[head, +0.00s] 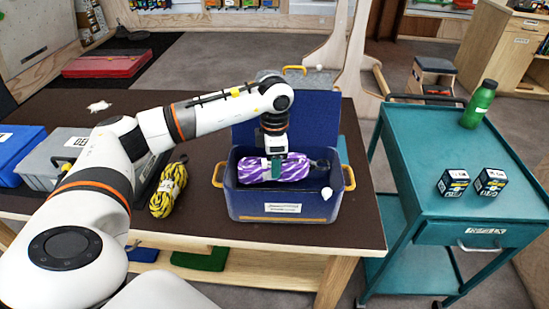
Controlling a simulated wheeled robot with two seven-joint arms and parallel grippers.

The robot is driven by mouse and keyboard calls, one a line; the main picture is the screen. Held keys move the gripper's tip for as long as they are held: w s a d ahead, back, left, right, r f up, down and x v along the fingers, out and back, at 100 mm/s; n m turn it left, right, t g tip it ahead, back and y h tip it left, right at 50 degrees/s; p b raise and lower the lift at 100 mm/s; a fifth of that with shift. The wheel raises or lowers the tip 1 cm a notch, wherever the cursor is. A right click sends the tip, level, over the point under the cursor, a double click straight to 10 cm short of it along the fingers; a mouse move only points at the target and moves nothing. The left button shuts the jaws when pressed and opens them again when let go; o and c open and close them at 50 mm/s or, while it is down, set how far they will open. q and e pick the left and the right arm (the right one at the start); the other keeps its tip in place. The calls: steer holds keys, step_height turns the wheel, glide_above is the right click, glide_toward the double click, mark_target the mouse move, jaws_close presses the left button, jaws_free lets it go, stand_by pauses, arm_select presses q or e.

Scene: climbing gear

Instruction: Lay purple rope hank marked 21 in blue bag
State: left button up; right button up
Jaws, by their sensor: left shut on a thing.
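The purple and white rope hank (290,170) lies lengthwise inside the mouth of the blue bag (284,209) in the head view. The number on the hank cannot be read. The bag stands on the dark table with its lid raised at the back and yellow handles at its sides. Whether the hank touches the bag's floor cannot be told. My right gripper is not in view.
A yellow and black rope hank (168,190) lies left of the bag. A grey case (62,158) and a blue box (20,150) stand farther left. To the right, a teal cart (440,150) carries a green bottle (479,104) and two dark boxes (453,183).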

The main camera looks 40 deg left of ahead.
arm_select(q)
steer(key=shift+f+b, duration=3.05)
steer(key=shift+f, duration=1.4)
steer(key=o, duration=1.2)
steer(key=shift+r, duration=0.1)
step_height(320, 180, up, 12)
steer(key=shift+f+b, duration=0.1)
steer(key=shift+b, duration=0.3)
